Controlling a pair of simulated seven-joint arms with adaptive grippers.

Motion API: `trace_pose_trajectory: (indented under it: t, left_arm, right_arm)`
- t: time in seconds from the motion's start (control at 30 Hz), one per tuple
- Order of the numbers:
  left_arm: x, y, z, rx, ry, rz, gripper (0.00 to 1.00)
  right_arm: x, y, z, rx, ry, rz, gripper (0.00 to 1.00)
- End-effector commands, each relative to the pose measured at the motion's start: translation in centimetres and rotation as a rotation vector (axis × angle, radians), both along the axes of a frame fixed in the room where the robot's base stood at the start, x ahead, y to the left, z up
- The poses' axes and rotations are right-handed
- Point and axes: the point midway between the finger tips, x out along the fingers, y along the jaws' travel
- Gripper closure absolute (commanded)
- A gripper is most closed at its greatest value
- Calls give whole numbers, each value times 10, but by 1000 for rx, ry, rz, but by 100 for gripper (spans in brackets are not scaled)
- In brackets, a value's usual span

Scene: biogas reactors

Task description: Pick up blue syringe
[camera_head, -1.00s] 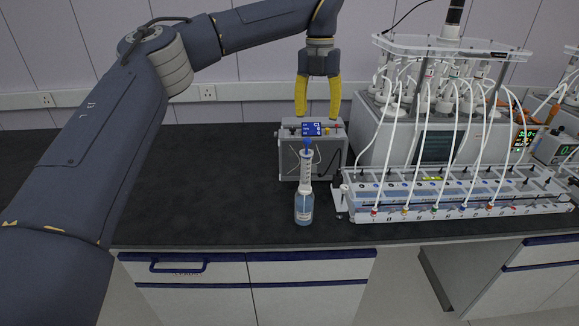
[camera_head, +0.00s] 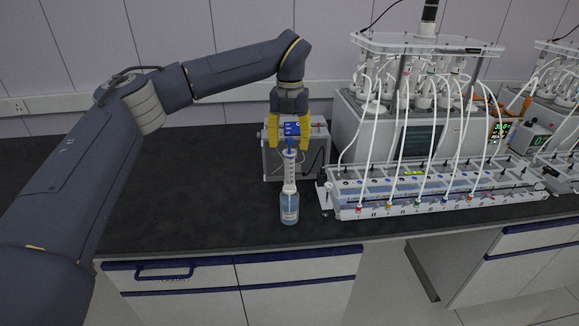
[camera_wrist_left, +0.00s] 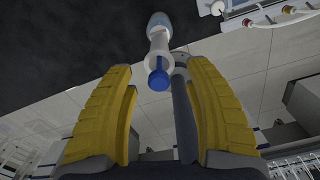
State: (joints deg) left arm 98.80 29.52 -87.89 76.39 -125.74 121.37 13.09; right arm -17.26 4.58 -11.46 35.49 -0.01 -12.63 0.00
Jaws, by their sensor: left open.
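The blue syringe (camera_head: 289,165) has a white barrel and a blue plunger top. It stands upright in a bottle of clear bluish liquid (camera_head: 289,208) near the front edge of the black bench. In the left wrist view the syringe's blue end (camera_wrist_left: 158,80) points toward my gripper, with the barrel and bottle behind it. My left gripper (camera_head: 290,146) has yellow fingers and is open and empty. In the head view its fingertips are around the height of the plunger top, one on each side. In the left wrist view the syringe lies between the open fingers (camera_wrist_left: 165,75), toward the upper middle. My right gripper is not seen.
A grey metal box with a blue display (camera_head: 313,158) stands just behind the syringe. A long white tubing rack (camera_head: 400,210) is close to its right, with the bottle reactor unit (camera_head: 345,125) behind. The bench (camera_head: 180,200) to the left is clear.

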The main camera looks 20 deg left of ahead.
Motion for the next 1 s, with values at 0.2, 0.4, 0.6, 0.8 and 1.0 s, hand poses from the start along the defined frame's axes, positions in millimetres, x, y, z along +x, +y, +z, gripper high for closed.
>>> trace_pose_trajectory:
  t: [0.2,0.4,0.6,0.8,1.0]
  left_arm:
    - [0,0,-9,0,1,-1,47]
    - [3,1,-34,-1,3,-1,47]
    - [3,1,-52,-1,1,-1,47]
    - [4,1,-57,-1,0,0,47]
    - [4,1,-57,-1,0,0,49]
  right_arm:
    - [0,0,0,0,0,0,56]
    - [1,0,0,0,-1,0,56]
    - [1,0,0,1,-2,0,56]
    - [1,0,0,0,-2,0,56]
    - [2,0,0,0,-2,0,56]
